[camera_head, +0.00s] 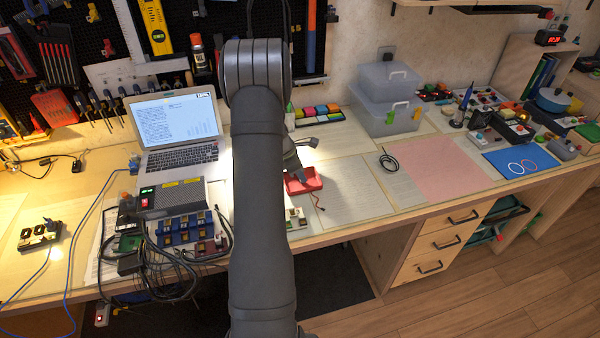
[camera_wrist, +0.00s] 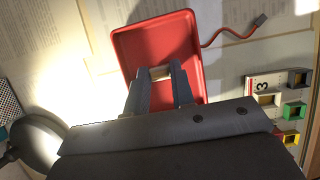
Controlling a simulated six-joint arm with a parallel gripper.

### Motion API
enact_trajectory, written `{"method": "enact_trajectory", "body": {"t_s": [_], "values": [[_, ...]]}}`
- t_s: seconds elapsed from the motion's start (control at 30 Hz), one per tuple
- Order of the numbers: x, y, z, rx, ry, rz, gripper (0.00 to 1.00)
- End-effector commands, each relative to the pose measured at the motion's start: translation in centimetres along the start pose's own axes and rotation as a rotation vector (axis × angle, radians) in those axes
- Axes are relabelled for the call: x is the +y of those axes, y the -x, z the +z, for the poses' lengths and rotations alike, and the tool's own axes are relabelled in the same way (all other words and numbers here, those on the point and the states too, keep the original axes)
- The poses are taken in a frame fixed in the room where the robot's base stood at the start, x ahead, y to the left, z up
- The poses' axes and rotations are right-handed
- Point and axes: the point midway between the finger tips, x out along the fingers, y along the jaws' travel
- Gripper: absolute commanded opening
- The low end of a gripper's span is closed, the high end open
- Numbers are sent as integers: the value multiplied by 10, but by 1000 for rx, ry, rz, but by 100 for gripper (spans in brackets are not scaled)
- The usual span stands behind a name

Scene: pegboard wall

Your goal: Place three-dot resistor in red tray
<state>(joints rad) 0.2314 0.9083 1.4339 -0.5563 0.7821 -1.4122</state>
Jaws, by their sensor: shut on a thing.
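The red tray (camera_head: 313,180) lies on the workbench just right of my arm, and in the wrist view its red floor (camera_wrist: 150,45) fills the upper middle. My gripper (camera_wrist: 160,76) is over the tray, with its fingertips inside the tray's outline. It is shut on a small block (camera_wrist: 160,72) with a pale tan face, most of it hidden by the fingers. No dots can be made out on the block, so I cannot confirm it is the three-dot resistor. In the head view my gripper (camera_head: 298,165) shows partly behind my arm, beside the tray.
A rack marked 3 with several coloured blocks (camera_wrist: 275,98) is right of the tray. A red lead (camera_wrist: 235,35) runs along the tray's right side. A laptop (camera_head: 178,130) and cabled modules stand left. Papers and a pink mat (camera_head: 435,170) lie flat to the right.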

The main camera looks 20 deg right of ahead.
Motion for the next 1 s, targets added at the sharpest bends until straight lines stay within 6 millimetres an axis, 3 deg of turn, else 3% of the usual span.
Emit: {"method": "enact_trajectory", "body": {"t_s": [0.27,0.3,0.4,0.77,1.0], "values": [[0,-2,-1,0,0,0,0],[0,-2,0,0,0,1,30],[0,-2,0,0,0,1,44],[0,5,1,-1,0,2,44],[2,50,1,-1,0,6,44]]}}
